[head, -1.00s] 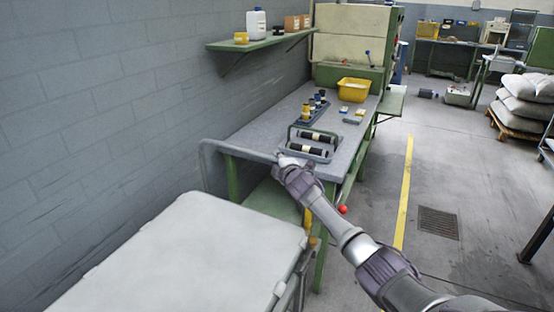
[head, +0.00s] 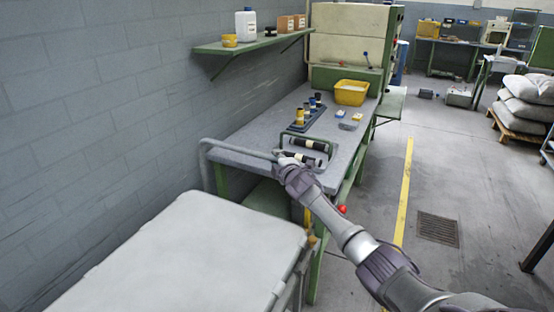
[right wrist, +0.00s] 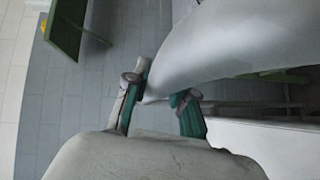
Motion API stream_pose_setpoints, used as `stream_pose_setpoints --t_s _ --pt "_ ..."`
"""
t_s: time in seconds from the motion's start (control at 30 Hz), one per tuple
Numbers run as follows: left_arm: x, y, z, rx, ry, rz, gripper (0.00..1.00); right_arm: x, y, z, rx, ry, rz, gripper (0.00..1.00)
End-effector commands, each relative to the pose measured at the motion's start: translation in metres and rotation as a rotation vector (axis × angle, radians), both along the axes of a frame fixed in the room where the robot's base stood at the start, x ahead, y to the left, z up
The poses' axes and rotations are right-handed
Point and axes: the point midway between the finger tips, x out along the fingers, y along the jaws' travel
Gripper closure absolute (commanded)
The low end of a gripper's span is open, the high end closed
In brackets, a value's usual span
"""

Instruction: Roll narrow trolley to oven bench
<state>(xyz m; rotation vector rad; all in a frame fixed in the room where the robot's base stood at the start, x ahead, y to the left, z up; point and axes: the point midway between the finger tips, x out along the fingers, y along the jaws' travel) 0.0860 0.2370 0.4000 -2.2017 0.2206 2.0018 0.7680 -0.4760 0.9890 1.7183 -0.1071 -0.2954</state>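The trolley (head: 185,260) has a pale flat top and fills the lower left of the head view. Its grey tube handle (head: 238,149) rises at the far end, in front of a grey-topped bench. My right gripper (head: 284,158) is at the right end of this handle and appears closed around it. In the right wrist view the two teal-padded fingers (right wrist: 160,103) stand either side of a smooth pale part, and the exact contact is hard to see. My left gripper is out of view. I cannot tell which bench is the oven bench.
The grey-topped bench (head: 255,134) runs along the wall, with rollers (head: 308,144), pots and a yellow bin (head: 351,93) on it. A wall shelf (head: 250,44) is above. Open floor with a yellow line (head: 405,190) and a drain (head: 438,229) lies right.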

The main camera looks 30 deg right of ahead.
Motion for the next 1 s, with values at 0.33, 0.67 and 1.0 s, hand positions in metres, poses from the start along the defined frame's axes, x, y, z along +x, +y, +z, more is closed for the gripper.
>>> stream_pose_setpoints --t_s 0.33,0.67,1.0 --pt "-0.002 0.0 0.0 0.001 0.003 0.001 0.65 0.0 -0.002 0.003 -0.002 -0.003 -0.003 0.49" --pt "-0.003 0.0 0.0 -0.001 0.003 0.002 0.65 -0.01 0.0 0.003 -0.002 -0.002 -0.002 0.49" --pt "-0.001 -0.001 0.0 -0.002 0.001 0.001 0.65 -0.067 0.014 0.01 -0.004 -0.001 -0.001 0.49"
